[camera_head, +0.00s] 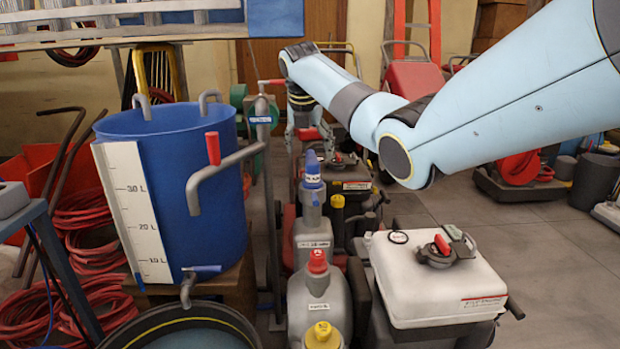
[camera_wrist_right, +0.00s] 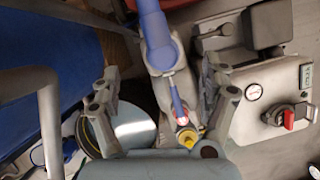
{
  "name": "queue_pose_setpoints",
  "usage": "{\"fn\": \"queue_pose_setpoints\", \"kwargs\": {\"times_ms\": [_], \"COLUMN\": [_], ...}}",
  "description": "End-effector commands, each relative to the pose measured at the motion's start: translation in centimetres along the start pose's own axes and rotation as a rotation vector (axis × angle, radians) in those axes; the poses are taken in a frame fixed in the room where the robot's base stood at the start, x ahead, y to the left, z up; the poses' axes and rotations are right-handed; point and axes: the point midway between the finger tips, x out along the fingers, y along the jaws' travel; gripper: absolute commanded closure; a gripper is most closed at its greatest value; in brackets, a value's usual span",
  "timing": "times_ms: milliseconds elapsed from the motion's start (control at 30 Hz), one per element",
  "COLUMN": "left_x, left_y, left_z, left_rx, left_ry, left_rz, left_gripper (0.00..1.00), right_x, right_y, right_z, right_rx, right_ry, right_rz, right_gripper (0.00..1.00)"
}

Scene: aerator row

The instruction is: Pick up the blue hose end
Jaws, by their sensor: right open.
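The blue hose end (camera_head: 312,172) stands upright, tapering to its top, above a grey jug in the middle row of the head view. In the right wrist view the blue hose end (camera_wrist_right: 160,50) shows as a long blue piece with a thinner tip, between the two fingers. My right gripper (camera_head: 306,138) points down from its pale blue arm, just beyond and above the blue hose end. In the right wrist view my right gripper (camera_wrist_right: 162,72) is open, with a finger on each side of the blue piece. I cannot tell whether they touch. My left gripper is not in view.
Jugs with a red cap (camera_head: 317,261) and a yellow cap (camera_head: 323,331) stand in front. A blue tank (camera_head: 190,160) with grey pipes (camera_head: 225,165) is at the left. A white-topped machine (camera_head: 430,285) is at the right. Open floor (camera_head: 560,260) lies further right.

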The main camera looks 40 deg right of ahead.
Motion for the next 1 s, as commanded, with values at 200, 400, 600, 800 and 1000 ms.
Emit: {"fn": "queue_pose_setpoints", "kwargs": {"times_ms": [200, 400, 600, 800, 1000], "left_x": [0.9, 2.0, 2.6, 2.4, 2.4], "left_y": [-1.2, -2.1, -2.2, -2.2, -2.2], "left_z": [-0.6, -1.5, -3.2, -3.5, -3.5], "left_rx": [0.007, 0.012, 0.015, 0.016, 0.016], "left_ry": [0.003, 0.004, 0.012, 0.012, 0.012], "left_rz": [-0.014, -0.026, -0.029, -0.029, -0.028], "left_gripper": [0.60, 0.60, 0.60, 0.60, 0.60], "right_x": [3.1, 5.7, 8.2, 8.3, 8.3], "right_y": [-0.1, -0.4, -0.5, -0.5, -0.5], "right_z": [-0.2, -0.9, -1.1, -0.9, -0.9], "right_rx": [0.001, 0.001, 0.001, 0.001, 0.002], "right_ry": [0.001, 0.002, 0.001, -0.001, -0.001], "right_rz": [-0.001, -0.004, -0.002, 0.000, 0.000], "right_gripper": [0.21, 0.21, 0.21, 0.21, 0.37]}}
